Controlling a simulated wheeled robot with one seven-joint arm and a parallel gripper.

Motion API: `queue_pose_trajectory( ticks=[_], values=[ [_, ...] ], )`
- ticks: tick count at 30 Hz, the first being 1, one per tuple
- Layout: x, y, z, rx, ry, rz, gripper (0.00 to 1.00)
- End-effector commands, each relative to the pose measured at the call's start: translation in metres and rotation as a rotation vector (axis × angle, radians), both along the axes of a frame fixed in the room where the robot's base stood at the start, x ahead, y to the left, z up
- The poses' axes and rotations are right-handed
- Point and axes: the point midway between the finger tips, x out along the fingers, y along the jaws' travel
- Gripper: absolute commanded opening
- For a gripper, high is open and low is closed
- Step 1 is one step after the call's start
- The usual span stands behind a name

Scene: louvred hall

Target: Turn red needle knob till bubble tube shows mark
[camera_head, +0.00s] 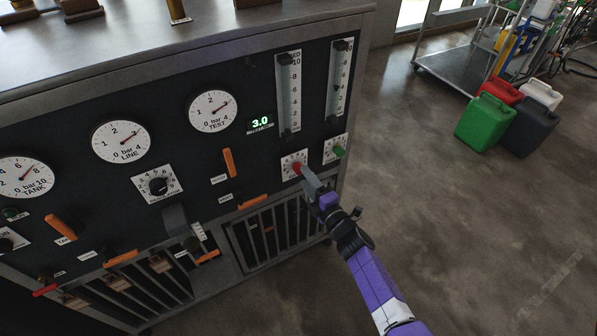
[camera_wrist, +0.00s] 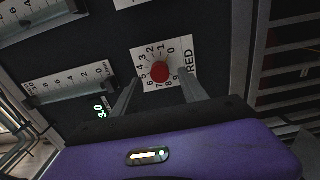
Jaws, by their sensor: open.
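The red needle knob (camera_head: 297,168) sits on a white numbered dial plate at the right part of the black panel. In the wrist view the red knob (camera_wrist: 160,72) is centred on its plate marked RED, ahead of my gripper. My gripper (camera_head: 306,176) is open, with its fingers (camera_wrist: 160,88) on either side of the knob in the wrist view; I cannot tell whether they touch it. The bubble tube marked RED (camera_head: 289,92) stands above the knob, a clear scaled tube with a dark top. Its float position is too small to read clearly.
A second tube (camera_head: 339,80) and a green knob (camera_head: 339,150) are just right of the red ones. A green display (camera_head: 260,123) reads 3.0. Gauges and orange levers (camera_head: 229,162) fill the panel leftward. Jerrycans (camera_head: 485,122) stand on open floor at right.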

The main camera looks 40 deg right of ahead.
Motion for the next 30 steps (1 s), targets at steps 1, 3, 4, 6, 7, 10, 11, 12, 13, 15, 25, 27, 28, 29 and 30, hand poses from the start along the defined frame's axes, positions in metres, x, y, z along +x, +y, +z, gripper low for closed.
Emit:
queue_pose_trajectory(
  ticks=[1,3,4,6,7,10,11,12,13,15,25,27,28,29,30],
  values=[
    [0.007,-0.002,-0.003,-0.001,-0.001,0.001,0.51],
    [0.015,-0.005,-0.003,-0.001,-0.001,0.001,0.51],
    [0.019,-0.006,-0.003,-0.001,-0.001,0.001,0.51],
    [0.027,-0.008,-0.003,-0.001,-0.001,0.001,0.51],
    [0.031,-0.009,-0.003,-0.001,-0.001,0.001,0.51],
    [0.03,-0.008,-0.001,0.0,0.001,0.0,0.51],
    [0.03,-0.008,-0.001,0.0,0.001,0.0,0.51],
    [0.031,-0.009,-0.001,-0.001,0.0,0.0,0.51],
    [0.032,-0.009,-0.001,-0.001,0.0,0.0,0.51],
    [0.035,-0.01,-0.001,-0.001,0.0,0.0,0.51],
    [0.038,-0.011,0.0,-0.001,0.001,0.0,0.47],
    [0.038,-0.011,0.0,0.0,0.001,0.0,0.33],
    [0.038,-0.011,0.0,0.0,0.001,0.0,0.27],
    [0.038,-0.011,0.0,0.0,0.001,0.0,0.21],
    [0.038,-0.011,0.0,0.0,0.001,0.0,0.14]
  ],
)
